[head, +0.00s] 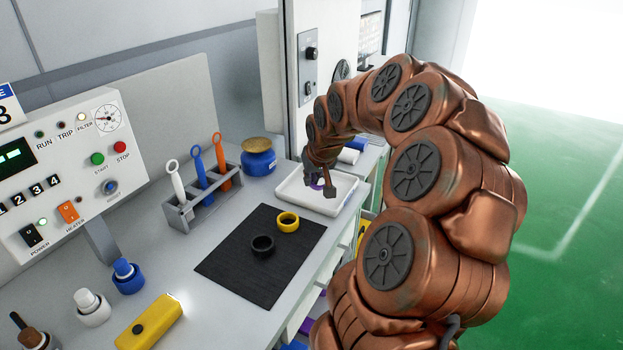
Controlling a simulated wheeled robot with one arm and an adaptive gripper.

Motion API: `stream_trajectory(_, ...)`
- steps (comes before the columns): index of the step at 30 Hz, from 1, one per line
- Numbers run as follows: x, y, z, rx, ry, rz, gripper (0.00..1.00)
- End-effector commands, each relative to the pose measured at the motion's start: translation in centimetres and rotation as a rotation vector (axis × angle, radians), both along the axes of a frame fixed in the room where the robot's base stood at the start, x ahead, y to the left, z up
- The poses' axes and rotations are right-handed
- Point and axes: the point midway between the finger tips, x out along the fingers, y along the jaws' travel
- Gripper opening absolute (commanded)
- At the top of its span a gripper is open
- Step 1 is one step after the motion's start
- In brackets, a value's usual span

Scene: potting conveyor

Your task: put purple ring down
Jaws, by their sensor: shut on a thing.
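The purple ring (317,184) shows only in part between the fingers of my gripper (319,187). My gripper is shut on it, over the white tray (341,203) at the back right of the bench. Whether the ring touches the tray floor cannot be told from this view. A black ring (262,246) and a yellow ring (287,222) lie on the black mat (240,279), to the left of the tray and nearer to me.
A grey rack (186,217) with white, blue and orange ring-topped tools stands left of the mat. A control panel (70,165), bottles and a yellow device (149,322) are at left. The mat's front part is clear.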

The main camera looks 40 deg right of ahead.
Motion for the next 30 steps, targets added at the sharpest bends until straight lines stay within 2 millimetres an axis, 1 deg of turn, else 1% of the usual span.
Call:
stream_trajectory(1, 0.6, -0.5, 0.0, 0.002, 0.001, 0.001, 0.0)
stream_trajectory(4, 1.6, -1.5, -0.1, 0.001, 0.0, -0.002, 0.0)
stream_trajectory(9, 2.6, -2.4, -0.3, 0.0, 0.0, 0.0, 0.0)
stream_trajectory(14, 2.8, -2.7, -0.6, 0.001, 0.002, -0.001, 0.0)
stream_trajectory(17, 2.7, -2.7, -1.5, 0.002, 0.005, -0.001, 0.0)
stream_trajectory(21, 2.7, -2.8, -3.3, 0.002, 0.005, -0.003, 0.0)
stream_trajectory(23, 2.7, -2.7, -3.8, 0.002, 0.004, -0.002, 0.0)
stream_trajectory(30, 2.8, -2.7, -3.9, 0.0, 0.0, -0.001, 0.0)
